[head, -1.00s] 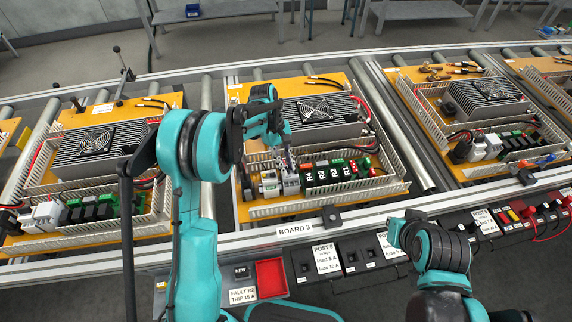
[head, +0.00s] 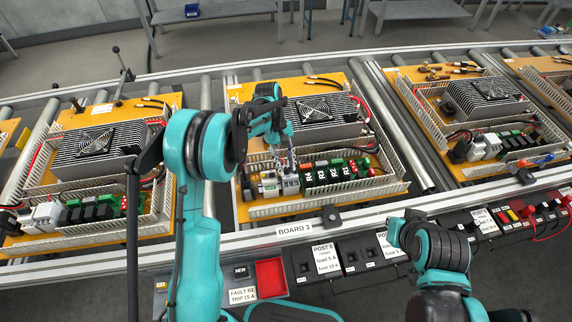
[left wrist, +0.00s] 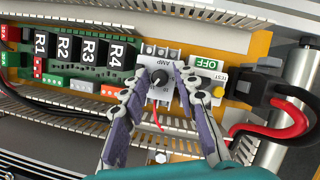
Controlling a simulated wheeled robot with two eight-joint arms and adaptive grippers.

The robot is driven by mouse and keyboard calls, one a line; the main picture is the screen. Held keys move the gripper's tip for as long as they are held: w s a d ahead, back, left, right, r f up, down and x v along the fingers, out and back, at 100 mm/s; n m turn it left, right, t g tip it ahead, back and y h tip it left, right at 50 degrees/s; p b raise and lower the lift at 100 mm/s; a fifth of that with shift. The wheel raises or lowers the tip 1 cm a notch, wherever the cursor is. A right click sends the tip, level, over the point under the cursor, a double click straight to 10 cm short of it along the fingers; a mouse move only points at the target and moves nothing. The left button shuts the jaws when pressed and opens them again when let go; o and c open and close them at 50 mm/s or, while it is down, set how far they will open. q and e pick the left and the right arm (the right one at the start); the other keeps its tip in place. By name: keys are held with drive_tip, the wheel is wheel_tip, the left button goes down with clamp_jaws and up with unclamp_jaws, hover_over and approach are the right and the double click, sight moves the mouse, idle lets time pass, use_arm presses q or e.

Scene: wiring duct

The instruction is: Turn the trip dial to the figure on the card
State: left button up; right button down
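The trip dial (left wrist: 159,77) is a small dark round knob on a white module marked AMP, with figures around it. My left gripper (left wrist: 161,94) is open in the left wrist view, one finger on each side of the module's lower part. The dial shows between and just beyond the fingertips; I cannot tell whether they touch it. In the head view my left gripper (head: 281,167) is over the white modules (head: 290,184) of the middle board. The card (head: 243,294) reads FAULT R2, TRIP 15 A. My right gripper is not visible; only arm links show.
A grey OFF/TEST module (left wrist: 207,77) with a yellow button stands right of the dial. Relays R1 to R4 (left wrist: 80,48) stand to its left. Slotted white duct walls (left wrist: 75,105) edge the board. A red tray (head: 271,276) lies beside the card.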

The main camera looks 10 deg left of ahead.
use_arm(q)
drive_tip(key=shift+r, duration=0.1)
drive_tip(key=v, duration=0.7)
drive_tip(key=shift+a+r, duration=0.15)
drive_tip(key=shift+r, duration=0.2)
drive_tip(key=shift+w, duration=0.15)
drive_tip(key=s+a+r+m+t+y, duration=0.15)
drive_tip(key=s+r+m+t, duration=0.3)
drive_tip(key=s+r, duration=0.6)
drive_tip(key=s+a+f+m+t, duration=0.1)
drive_tip(key=s+f+m+t, duration=0.1)
drive_tip(key=s, duration=0.4)
drive_tip(key=s+f+m+t+y, duration=0.1)
drive_tip(key=s+f+m+t, duration=0.1)
drive_tip(key=s+t, duration=0.2)
drive_tip(key=s, duration=0.3)
drive_tip(key=shift+s+a, duration=0.2)
drive_tip(key=shift+a, duration=0.2)
